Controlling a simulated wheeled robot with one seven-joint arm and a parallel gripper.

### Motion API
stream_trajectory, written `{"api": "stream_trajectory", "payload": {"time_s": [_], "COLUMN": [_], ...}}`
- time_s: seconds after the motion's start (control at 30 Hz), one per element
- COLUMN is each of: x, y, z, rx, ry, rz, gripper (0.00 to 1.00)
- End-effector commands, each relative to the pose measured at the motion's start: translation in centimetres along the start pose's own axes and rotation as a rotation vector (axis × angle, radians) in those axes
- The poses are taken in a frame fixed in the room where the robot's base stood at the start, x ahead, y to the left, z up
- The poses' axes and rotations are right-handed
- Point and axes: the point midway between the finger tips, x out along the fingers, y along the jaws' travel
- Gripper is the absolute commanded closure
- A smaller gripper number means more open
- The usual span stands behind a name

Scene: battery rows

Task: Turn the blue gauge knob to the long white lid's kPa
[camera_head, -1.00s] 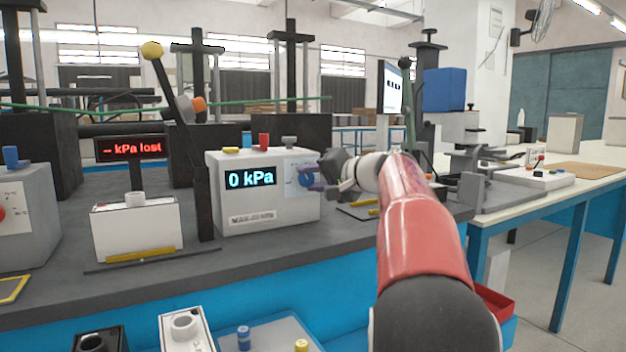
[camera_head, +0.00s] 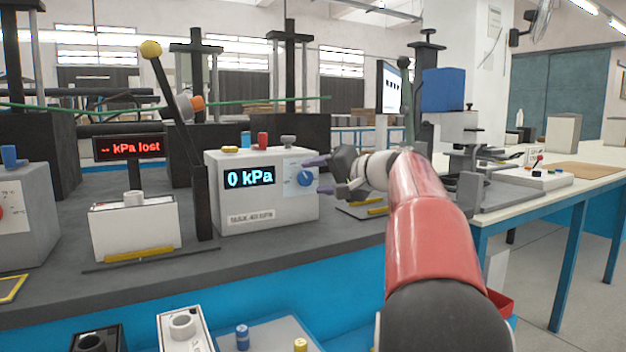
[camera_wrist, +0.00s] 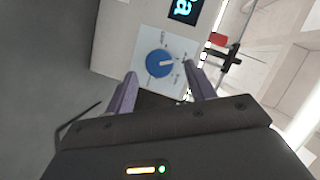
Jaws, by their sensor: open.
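The blue gauge knob (camera_head: 305,177) sits on a light dial panel on the front of a white box (camera_head: 262,205), whose display (camera_head: 249,177) reads "0 kPa". The wrist view shows the knob (camera_wrist: 159,63) with small marks around it, too small to read. My gripper (camera_head: 321,175) is open, its two purple fingers apart, just right of the knob in the head view. In the wrist view my gripper (camera_wrist: 157,84) has one finger on each side below the knob, and nothing is between them. A long white-topped case (camera_head: 187,328) with a ring stands at the lower front.
A red sign (camera_head: 129,147) reading "-- kPa lost" stands behind a white box (camera_head: 135,228) at left. A black lever with a yellow ball (camera_head: 151,50) rises beside the gauge box. Blue and yellow cylinders (camera_head: 243,337) stand on a grey tray at the front.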

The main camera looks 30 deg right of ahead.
Motion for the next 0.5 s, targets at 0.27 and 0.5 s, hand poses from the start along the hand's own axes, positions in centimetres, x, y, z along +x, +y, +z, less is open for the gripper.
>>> {"api": "stream_trajectory", "payload": {"time_s": [0.27,0.5], "x": [-4.5,-5.4], "y": [0.1,0.1], "z": [0.0,0.0], "rx": [0.0,0.001], "ry": [0.002,-0.001], "rz": [0.001,0.001], "gripper": [0.45,0.45]}}
